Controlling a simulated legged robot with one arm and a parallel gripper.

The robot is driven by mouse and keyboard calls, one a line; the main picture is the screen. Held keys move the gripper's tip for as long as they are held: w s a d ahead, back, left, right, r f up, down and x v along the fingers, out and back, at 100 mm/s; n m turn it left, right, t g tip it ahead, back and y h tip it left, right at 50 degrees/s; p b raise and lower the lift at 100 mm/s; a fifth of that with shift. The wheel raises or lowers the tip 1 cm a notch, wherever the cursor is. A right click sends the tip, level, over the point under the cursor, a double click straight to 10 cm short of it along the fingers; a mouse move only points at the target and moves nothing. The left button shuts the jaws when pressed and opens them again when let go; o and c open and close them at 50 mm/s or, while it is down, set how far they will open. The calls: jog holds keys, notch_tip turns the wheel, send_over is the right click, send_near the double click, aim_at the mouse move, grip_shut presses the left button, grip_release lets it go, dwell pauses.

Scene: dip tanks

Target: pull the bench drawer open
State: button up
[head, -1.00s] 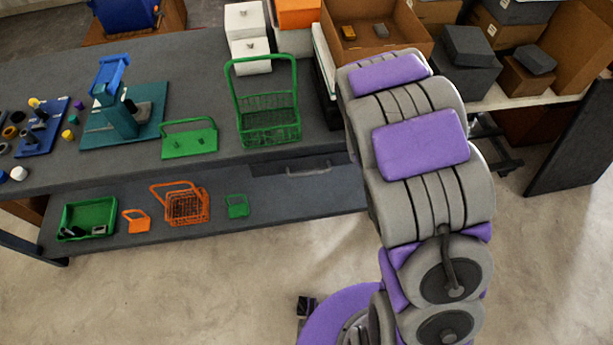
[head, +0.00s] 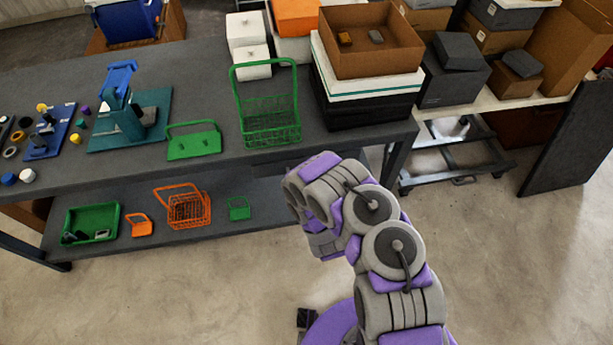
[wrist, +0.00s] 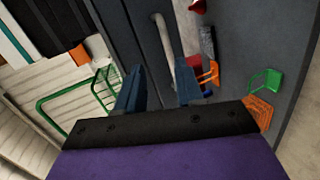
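The bench drawer's front (wrist: 135,45) is a dark grey panel in the wrist view, with a pale grey bar handle (wrist: 164,42) on it. My gripper (wrist: 157,78) is open, its two dark blue fingers apart. The handle lines up with the gap between the fingers, nearer the right finger. I cannot tell whether the fingertips reach around it, and I see no grip on it. In the head view my arm hides the handle and most of the drawer under the bench top (head: 225,165). The drawer looks shut.
Green wire basket (head: 268,120), green carrier (head: 194,142) and teal stand (head: 130,120) stand on the bench. The lower shelf (head: 150,238) holds a green tray (head: 90,224) and orange basket (head: 188,210). A cardboard box (head: 370,55) tops a stack at right. Floor in front is clear.

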jog(key=s+a+f+n+y, duration=0.2)
jog(key=s+a, duration=0.1)
jog(key=s, duration=0.2)
jog(key=shift+t, duration=0.4)
jog(key=b+x, duration=0.4)
jog(key=x, duration=1.3)
jog(key=shift+w+d, duration=0.1)
jog(key=shift+d, duration=0.1)
jog(key=shift+c, duration=0.2)
grip_shut()
